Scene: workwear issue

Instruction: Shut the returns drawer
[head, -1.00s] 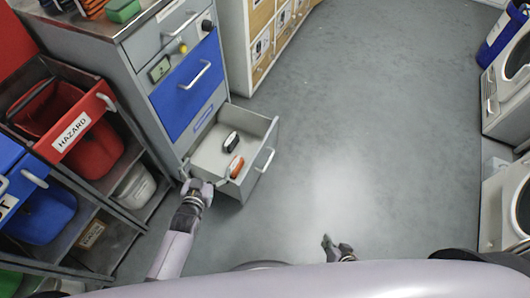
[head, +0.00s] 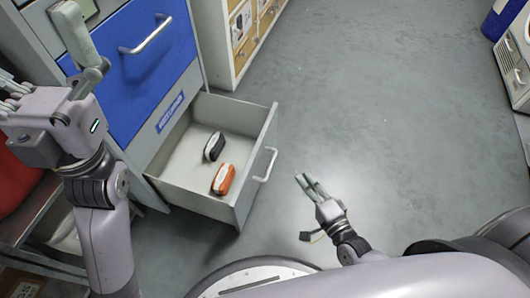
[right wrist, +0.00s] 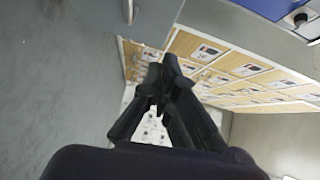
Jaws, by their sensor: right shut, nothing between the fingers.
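The returns drawer (head: 238,210) is a grey drawer pulled out at the bottom of the cabinet, with a pale bar handle (head: 265,164) on its front. A black item (head: 214,146) and an orange item (head: 223,180) lie inside it. My right gripper (head: 306,182) is shut and empty, to the right of the handle and apart from it. Its dark fingers (right wrist: 163,75) lie together in the right wrist view. My left gripper (head: 45,65) is raised at the upper left, over the cabinet's side, fingers spread and partly cut off by the frame.
A closed blue drawer (head: 140,75) is above the open one. A wooden unit with labelled fronts (head: 240,35) stands behind, also filling much of the right wrist view (right wrist: 220,75). White machines (head: 515,70) stand at the right edge. The floor (head: 380,110) between is clear.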

